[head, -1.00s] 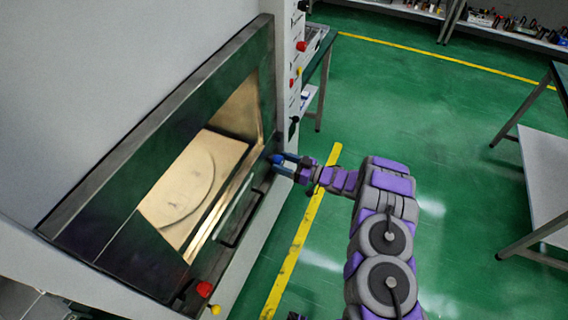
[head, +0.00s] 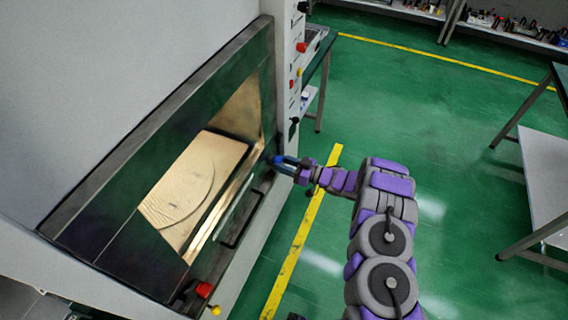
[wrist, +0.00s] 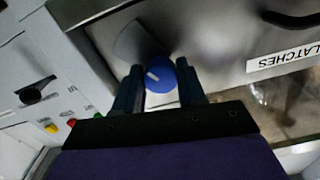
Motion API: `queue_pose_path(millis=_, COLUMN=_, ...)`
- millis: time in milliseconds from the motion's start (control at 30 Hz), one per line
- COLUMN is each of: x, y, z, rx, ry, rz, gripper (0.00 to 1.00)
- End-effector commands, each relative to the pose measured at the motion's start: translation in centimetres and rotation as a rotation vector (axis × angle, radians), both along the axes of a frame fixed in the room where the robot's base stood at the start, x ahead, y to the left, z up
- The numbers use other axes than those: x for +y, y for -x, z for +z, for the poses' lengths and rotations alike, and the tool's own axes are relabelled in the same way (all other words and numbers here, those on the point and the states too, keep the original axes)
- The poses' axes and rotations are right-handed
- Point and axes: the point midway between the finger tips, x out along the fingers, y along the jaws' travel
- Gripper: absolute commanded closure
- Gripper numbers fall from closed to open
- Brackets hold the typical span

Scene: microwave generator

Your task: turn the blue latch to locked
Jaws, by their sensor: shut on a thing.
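The blue latch (wrist: 160,76) is a round knob with a white mark on the dark metal door (wrist: 220,35) of the microwave generator. In the wrist view it sits between the two fingers of my gripper (wrist: 161,88), which is shut on it. In the head view my gripper (head: 288,162) reaches the right edge of the door, and the blue latch (head: 278,159) shows at the fingertips.
A label reading "LATCHES" (wrist: 284,58) is beside the latch. The side panel carries a black knob (wrist: 36,92) and red and yellow buttons. A door handle (head: 240,222) is below the window. Green floor (head: 430,110) is open at right, with tables beyond.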

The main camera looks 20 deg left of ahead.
Motion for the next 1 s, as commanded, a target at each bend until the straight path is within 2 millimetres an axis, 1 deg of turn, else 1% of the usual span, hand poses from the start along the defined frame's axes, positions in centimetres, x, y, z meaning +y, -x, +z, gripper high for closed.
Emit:
queue_pose_path(millis=167, x=-0.04, y=-0.1, z=0.2, rx=-0.05, ry=0.004, rz=-0.002, gripper=0.91)
queue_pose_path(millis=367, x=-0.13, y=-0.23, z=0.41, rx=-0.177, ry=0.013, rz=-0.004, gripper=0.91)
queue_pose_path(millis=1000, x=-0.14, y=-0.31, z=0.13, rx=-0.772, ry=0.064, rz=-0.004, gripper=0.91)
